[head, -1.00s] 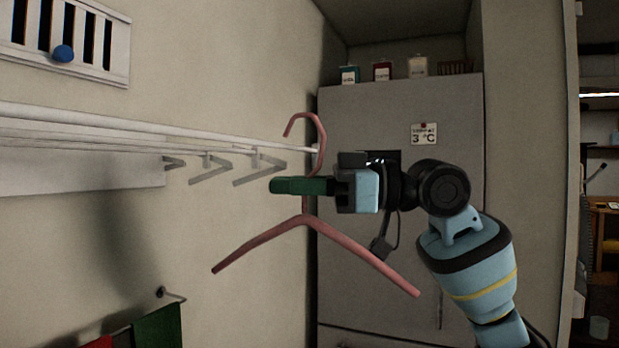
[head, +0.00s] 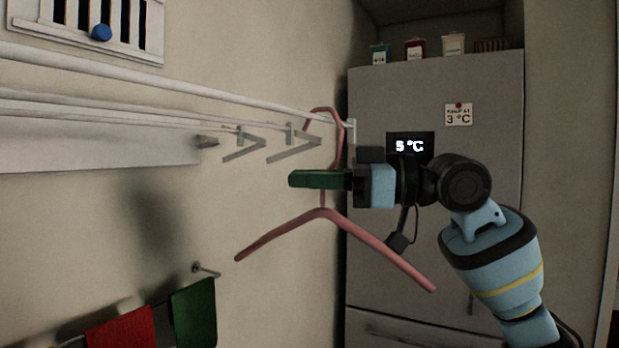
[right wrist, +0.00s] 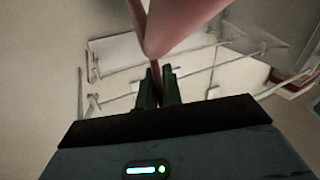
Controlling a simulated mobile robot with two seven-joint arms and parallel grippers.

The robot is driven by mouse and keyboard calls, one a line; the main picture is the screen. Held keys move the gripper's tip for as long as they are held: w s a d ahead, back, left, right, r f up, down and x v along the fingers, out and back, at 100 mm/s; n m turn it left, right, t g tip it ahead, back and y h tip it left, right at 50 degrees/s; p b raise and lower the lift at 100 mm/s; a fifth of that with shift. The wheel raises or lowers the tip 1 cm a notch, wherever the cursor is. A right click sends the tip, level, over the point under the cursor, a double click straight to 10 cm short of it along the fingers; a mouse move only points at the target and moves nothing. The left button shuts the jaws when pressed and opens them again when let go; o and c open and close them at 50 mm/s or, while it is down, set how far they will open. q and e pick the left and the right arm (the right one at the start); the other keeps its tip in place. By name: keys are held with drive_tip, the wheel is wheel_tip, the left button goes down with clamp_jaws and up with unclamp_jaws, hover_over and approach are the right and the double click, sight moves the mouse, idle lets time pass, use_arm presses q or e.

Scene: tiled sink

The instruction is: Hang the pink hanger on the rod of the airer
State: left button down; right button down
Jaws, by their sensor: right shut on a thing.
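The pink hanger (head: 385,257) hangs upright from my right gripper (head: 305,180), which is shut on its neck below the hook. In the head view the hook stands at the right end of the airer's front rod (head: 180,82) and overlaps it; I cannot tell whether hook and rod touch. In the right wrist view the hanger (right wrist: 180,25) shows large and close, its neck between the dark green fingers (right wrist: 158,88). The airer's rods also show there behind it. My left gripper is not in view.
The airer's wall brackets (head: 290,150) jut out behind the rods. A grey fridge (head: 430,290) with a display stands at the right, close behind my right arm. Red (head: 122,328) and green (head: 194,313) towels hang from a lower rail at the left.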

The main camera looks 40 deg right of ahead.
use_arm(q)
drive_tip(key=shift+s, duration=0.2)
use_arm(e)
drive_tip(key=c, duration=1.5)
unclamp_jaws()
